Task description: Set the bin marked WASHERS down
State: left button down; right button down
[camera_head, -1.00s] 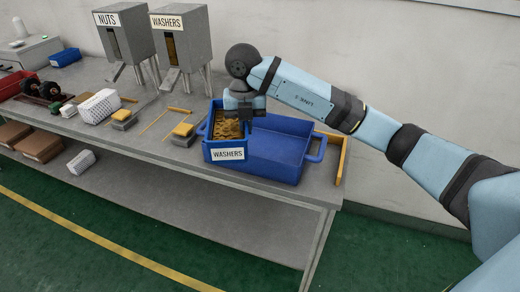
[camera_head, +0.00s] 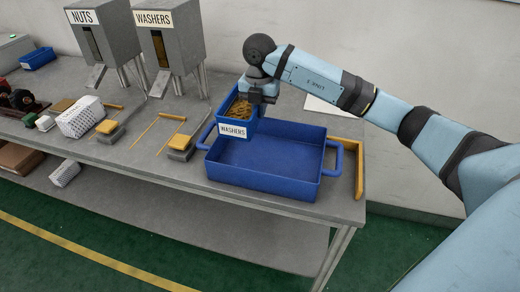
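The small blue bin marked WASHERS (camera_head: 233,131) holds many yellowish-brown pieces and is upright, its white label facing the front. It shows at the back left corner of the large blue tray (camera_head: 262,192); I cannot tell whether it touches the tray or hangs above it. My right gripper (camera_head: 259,100) is at the bin's right rim and seems shut on it; the fingertips are mostly hidden. My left gripper is not in view.
The large tray's inside is empty. Grey dispensers marked NUTS (camera_head: 104,45) and WASHERS (camera_head: 168,45) stand at the back left. Yellow-topped blocks (camera_head: 184,143) and a white perforated box (camera_head: 80,117) lie left. A yellow angled strip (camera_head: 359,172) borders the tray's right.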

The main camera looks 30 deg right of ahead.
notch_tip(320, 180, down, 9)
jog(key=shift+w+f, duration=0.1)
jog(key=shift+f, duration=2.7)
jog(key=c, duration=1.7)
grip_release()
jog(key=shift+f, duration=0.15)
jog(key=o, duration=0.4)
jog(key=shift+c, duration=0.2)
